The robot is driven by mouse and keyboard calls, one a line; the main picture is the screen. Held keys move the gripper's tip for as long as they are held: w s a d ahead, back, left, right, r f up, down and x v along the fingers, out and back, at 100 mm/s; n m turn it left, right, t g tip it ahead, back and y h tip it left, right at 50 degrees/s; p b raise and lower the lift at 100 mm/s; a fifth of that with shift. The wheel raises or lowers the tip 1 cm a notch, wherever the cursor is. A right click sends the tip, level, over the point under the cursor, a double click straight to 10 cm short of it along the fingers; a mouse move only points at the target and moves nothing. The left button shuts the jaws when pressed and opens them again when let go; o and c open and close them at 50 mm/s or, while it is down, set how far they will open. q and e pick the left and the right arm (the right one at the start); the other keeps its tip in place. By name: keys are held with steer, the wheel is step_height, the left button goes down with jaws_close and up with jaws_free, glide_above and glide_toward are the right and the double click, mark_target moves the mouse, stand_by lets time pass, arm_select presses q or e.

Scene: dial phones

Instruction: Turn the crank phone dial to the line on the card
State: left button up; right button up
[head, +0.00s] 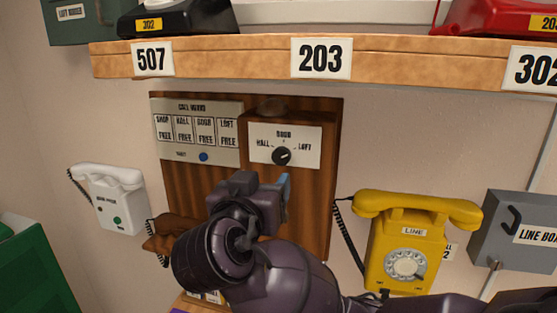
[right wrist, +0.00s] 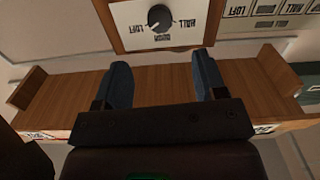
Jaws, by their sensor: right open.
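The crank phone is a dark wooden wall panel (head: 180,188) with a raised box on its right side. A white plate (head: 258,151) on the box reads HALL, DOOR and LOFT around a black dial knob (head: 282,156). The knob (right wrist: 160,18) and its plate (right wrist: 136,38) appear upside down in the right wrist view; I cannot tell its exact setting. My right gripper (head: 278,192) is open and empty, below and apart from the knob; its fingers (right wrist: 162,72) show in the right wrist view. No card naming a line for the dial is readable. My left gripper is out of view.
A CALL board (head: 198,133) is left of the plate. A white phone (head: 108,198) hangs left, a yellow LINE phone (head: 408,240) right, beside a grey line box (head: 515,232). A shelf (head: 230,55) with number cards runs above. A wooden ledge (right wrist: 80,92) lies behind my fingers.

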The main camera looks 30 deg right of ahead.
mark_target(281, 159)
steer(key=p+x, duration=0.1)
steer(key=x, duration=0.9)
steer(key=shift+w+d+p, duration=0.2)
steer(key=shift+d+p, duration=0.05)
steer(key=shift+p, duration=0.15)
steer(key=shift+c, duration=0.2)
steer(key=c, duration=0.9)
steer(key=shift+n, duration=0.8)
steer(key=n, duration=1)
steer(key=shift+s, duration=0.1)
